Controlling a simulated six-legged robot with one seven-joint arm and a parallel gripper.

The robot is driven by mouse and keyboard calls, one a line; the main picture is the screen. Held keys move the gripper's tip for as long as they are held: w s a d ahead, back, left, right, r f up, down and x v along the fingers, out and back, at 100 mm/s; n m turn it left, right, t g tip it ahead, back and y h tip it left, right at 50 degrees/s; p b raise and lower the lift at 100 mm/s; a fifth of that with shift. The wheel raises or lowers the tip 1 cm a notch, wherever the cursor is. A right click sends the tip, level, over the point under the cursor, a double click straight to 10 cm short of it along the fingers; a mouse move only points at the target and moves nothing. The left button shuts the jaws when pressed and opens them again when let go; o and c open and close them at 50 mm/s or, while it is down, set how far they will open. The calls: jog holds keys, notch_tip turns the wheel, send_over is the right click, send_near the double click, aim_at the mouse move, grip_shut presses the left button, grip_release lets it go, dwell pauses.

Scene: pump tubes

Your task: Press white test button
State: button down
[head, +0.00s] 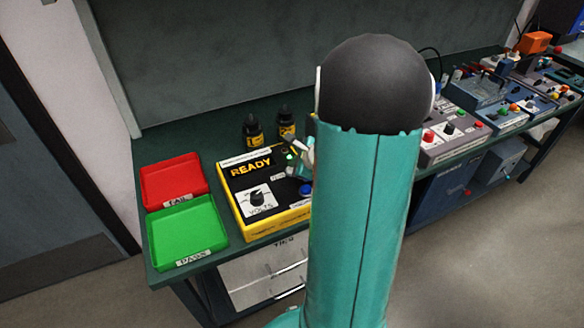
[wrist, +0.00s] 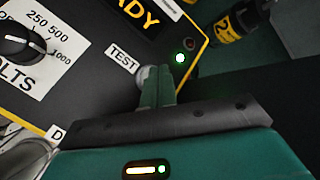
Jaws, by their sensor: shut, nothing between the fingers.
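The black and yellow tester (head: 240,183) stands on the bench with "READY" on its display and a VOLTS dial (head: 257,197). In the wrist view its TEST label (wrist: 122,56) shows beside a pale round button (wrist: 145,72), taken to be the white test button. My gripper (wrist: 158,74) is shut and empty, its fingertips right at that button and partly covering it. I cannot tell whether they touch or press it. In the head view my arm hides the tester's right side and most of the gripper.
A green light (wrist: 180,57) is lit near the button. A red FAIL tray (head: 172,163) and a green PASS tray (head: 186,232) lie left of the tester. Small black and yellow bottles (head: 253,131) stand behind it. Other instruments (head: 452,128) fill the bench to the right.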

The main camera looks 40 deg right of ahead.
jog(key=shift+f, duration=0.5)
dwell(0.3)
jog(key=shift+r, duration=1.05)
jog(key=shift+r, duration=0.1)
jog(key=shift+r, duration=2.4)
